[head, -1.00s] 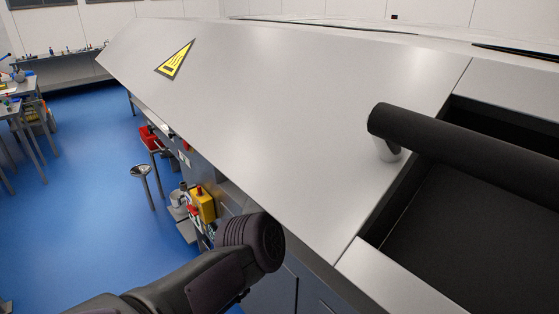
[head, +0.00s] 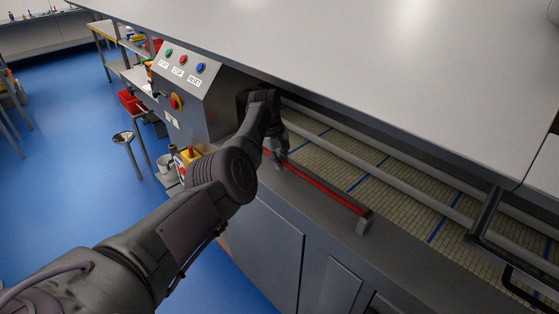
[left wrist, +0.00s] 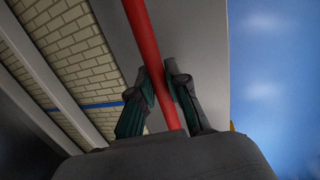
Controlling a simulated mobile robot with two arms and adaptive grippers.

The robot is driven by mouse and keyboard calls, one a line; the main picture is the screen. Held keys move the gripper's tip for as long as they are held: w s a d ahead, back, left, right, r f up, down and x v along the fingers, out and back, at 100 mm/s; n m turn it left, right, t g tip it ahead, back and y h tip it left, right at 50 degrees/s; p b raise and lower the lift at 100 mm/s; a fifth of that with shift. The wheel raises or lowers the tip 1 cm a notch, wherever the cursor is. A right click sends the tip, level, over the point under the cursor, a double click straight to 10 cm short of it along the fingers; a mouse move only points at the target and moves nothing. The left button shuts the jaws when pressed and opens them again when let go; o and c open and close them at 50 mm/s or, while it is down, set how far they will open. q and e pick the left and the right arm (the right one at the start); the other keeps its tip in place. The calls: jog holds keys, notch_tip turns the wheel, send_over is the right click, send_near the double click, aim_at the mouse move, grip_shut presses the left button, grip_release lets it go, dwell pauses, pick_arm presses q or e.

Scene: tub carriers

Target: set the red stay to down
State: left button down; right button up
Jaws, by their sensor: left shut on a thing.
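The red stay (head: 322,188) is a thin red rod. It lies low along the front rim of the machine's opening, with its right end at a small grey bracket (head: 364,222). In the left wrist view the red stay (left wrist: 146,45) runs between my left gripper's fingers (left wrist: 160,92). My left gripper (head: 276,157) is shut on the stay near its left end, and the hand partly hides that end in the head view. My right gripper is in neither view now.
A large grey lid (head: 370,50) overhangs the opening. Inside is a tan slatted belt (head: 395,185) with blue strips, crossed by grey rails. A control panel (head: 180,68) with buttons stands at the left.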

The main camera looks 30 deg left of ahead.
pick_arm(q)
jog(key=shift+s+f, duration=0.15)
jog(key=shift+f, duration=0.2)
jog(key=c, duration=1.5)
grip_release()
jog(key=o, duration=0.4)
jog(key=shift+w+f, duration=0.1)
jog(key=shift+w, duration=0.1)
jog(key=shift+c, duration=0.2)
jog(key=shift+s, duration=0.1)
jog(key=shift+r, duration=0.35)
jog(key=v, duration=1.1)
jog(key=shift+a+r, duration=0.2)
